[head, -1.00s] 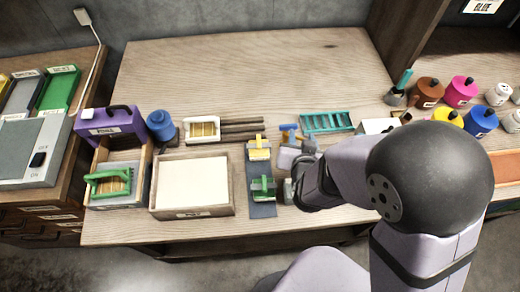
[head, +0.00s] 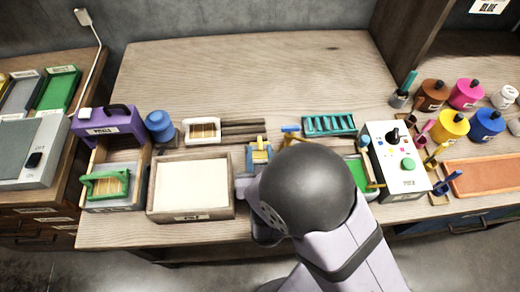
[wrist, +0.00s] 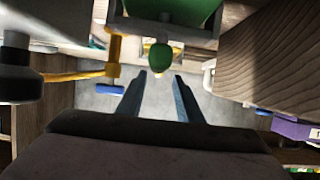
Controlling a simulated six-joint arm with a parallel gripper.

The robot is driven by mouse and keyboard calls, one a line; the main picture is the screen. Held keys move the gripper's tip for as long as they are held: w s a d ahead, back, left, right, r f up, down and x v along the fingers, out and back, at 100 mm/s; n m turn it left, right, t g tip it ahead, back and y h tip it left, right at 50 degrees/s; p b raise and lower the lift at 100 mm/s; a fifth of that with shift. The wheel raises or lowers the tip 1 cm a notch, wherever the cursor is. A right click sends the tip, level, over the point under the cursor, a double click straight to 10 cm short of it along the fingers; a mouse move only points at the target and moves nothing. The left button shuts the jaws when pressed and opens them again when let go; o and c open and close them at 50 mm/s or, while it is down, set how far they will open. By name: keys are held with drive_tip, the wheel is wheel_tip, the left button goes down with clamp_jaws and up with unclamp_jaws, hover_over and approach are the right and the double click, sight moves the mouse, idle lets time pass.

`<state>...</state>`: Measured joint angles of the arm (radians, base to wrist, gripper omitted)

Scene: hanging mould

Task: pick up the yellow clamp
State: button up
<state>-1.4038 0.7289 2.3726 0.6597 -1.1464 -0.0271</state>
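The yellow clamp (head: 259,152) stands on the far end of a dark blue-grey mat (head: 250,170) in the middle of the workbench. My arm covers the near part of the mat in the head view and hides my gripper there. In the wrist view my gripper (wrist: 160,77) is open, with two dark fingers apart and nothing between their tips.
A wooden tray with a white filling (head: 192,213) lies left of the mat. A yellow-and-blue tool (head: 290,136) and a teal rack (head: 328,124) are behind my arm. A white control box (head: 397,160) and several paint pots stand right. The back of the bench is clear.

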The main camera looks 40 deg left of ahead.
sight(260, 145)
drive_tip(key=shift+p+x, duration=0.85)
drive_tip(key=shift+x, duration=1.8)
drive_tip(key=shift+w, duration=0.1)
drive_tip(key=shift+r, duration=0.1)
drive_tip(key=shift+c, duration=0.6)
clamp_jaws()
